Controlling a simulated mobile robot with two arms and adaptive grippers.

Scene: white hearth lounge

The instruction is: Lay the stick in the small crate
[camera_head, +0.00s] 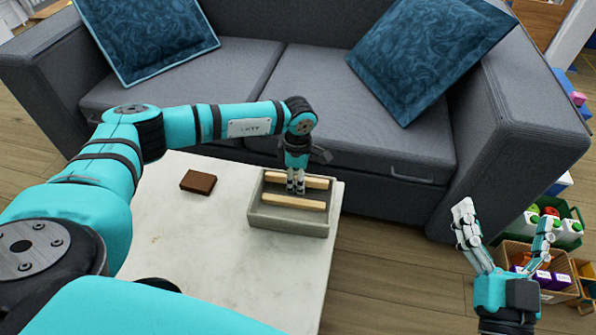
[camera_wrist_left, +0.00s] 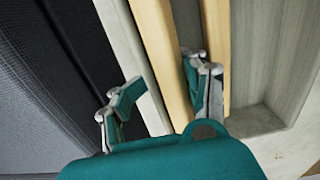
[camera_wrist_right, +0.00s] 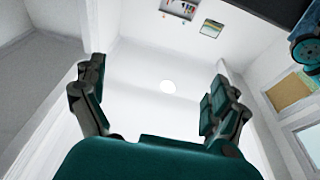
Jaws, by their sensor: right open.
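The small grey crate (camera_head: 290,225) stands on the pale table. Two light wooden sticks show in it: the back stick (camera_head: 318,183) along the far wall and the front stick (camera_head: 292,202) parallel to it. My left gripper (camera_head: 296,187) points down over the crate. In the left wrist view its fingers (camera_wrist_left: 160,95) are apart, with the back stick (camera_wrist_left: 162,50) running between them and the other stick (camera_wrist_left: 214,35) beyond the right finger. Whether a finger touches a stick is unclear. My right gripper (camera_head: 506,243) is raised, open and empty, right of the table.
A brown block (camera_head: 198,181) lies on the table (camera_head: 225,245) left of the crate. A grey sofa (camera_head: 350,100) with blue cushions stands close behind the table. Baskets of goods (camera_head: 545,275) stand on the floor at the right. The table's front is clear.

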